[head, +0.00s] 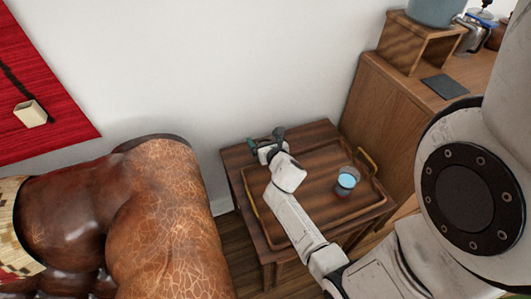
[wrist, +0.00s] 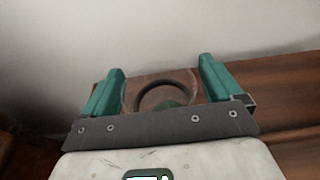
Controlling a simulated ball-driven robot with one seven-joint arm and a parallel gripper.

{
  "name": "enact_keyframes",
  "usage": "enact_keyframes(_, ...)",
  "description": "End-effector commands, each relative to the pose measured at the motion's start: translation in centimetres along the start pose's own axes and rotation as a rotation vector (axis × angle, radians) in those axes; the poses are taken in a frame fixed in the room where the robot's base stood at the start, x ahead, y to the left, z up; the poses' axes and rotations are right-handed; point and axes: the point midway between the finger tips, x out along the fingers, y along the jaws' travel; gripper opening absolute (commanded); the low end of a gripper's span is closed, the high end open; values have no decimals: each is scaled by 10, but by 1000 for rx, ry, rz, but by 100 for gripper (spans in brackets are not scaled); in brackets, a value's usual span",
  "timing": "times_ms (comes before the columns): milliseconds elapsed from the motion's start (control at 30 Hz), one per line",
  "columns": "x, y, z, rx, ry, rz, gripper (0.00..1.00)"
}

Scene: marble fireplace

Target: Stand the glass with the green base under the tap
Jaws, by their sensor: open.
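The glass with the green base (wrist: 168,104) shows in the wrist view as a dark round rim with green inside it, between my gripper's two teal fingers. My gripper (wrist: 162,70) is open, with a finger on each side of the glass; I cannot tell whether either touches it. In the head view my gripper (head: 266,142) is over the back left of the small wooden table, and I cannot make out the green-based glass there. A blue water jug (head: 435,10) stands on a wooden stand (head: 420,42) at the top right. Its tap is not clearly visible.
A dark flat mat (head: 445,87) lies on the cabinet (head: 385,105) before the stand. A brown leather armchair (head: 165,215) is left.

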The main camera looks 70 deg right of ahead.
Motion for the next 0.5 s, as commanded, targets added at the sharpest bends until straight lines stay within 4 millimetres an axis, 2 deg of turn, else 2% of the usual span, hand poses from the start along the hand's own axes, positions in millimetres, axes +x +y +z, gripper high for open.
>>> enact_keyframes(233,2,0,1,0,0,1,93)
enact_keyframes(500,2,0,1,1,-1,1,67)
